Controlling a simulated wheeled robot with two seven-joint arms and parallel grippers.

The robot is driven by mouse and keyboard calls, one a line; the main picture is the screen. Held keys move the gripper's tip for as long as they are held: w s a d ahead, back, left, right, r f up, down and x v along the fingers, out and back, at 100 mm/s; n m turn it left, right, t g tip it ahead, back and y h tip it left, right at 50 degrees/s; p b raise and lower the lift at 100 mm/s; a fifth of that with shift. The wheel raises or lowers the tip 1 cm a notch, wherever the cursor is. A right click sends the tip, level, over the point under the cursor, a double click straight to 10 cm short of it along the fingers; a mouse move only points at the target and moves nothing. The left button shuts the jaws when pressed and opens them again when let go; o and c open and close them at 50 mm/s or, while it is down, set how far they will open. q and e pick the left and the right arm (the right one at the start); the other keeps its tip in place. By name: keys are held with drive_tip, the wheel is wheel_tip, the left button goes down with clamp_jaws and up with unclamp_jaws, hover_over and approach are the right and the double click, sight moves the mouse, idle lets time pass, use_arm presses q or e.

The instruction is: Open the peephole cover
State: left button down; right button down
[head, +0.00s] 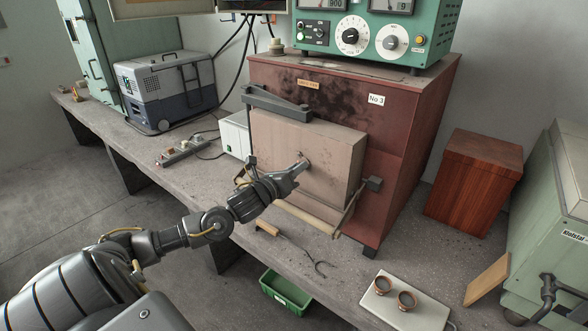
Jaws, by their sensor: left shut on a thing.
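The reddish-brown kiln (405,120) stands on the bench, with a pale, thick door (335,150) on its front. The peephole cover (303,154) is a small piece on the door's face, mostly hidden by my left gripper. My left gripper (301,164) reaches it from the lower left and is shut on it; how far the cover is turned cannot be told. My right gripper is not in view.
A handle bar (305,218) runs below the door. A hooked tool (300,252) lies on the bench (345,275) in front. A wooden box (474,180) stands to the right, a green bin (285,292) below the edge.

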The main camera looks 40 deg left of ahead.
use_arm(q)
drive_tip(key=shift+d+r+n+y+p, duration=0.15)
drive_tip(key=shift+r+n+p, duration=0.25)
drive_tip(key=shift+n, duration=1)
drive_tip(key=shift+d+r+n+y+p, duration=0.1)
drive_tip(key=shift+d+r+n+p, duration=0.3)
drive_tip(key=shift+n, duration=1)
drive_tip(key=shift+a+r+n+y+p, duration=0.15)
drive_tip(key=shift+n+p, duration=0.45)
drive_tip(key=shift+n, duration=0.8)
drive_tip(key=shift+d, duration=0.1)
drive_tip(key=c, duration=1.3)
unclamp_jaws()
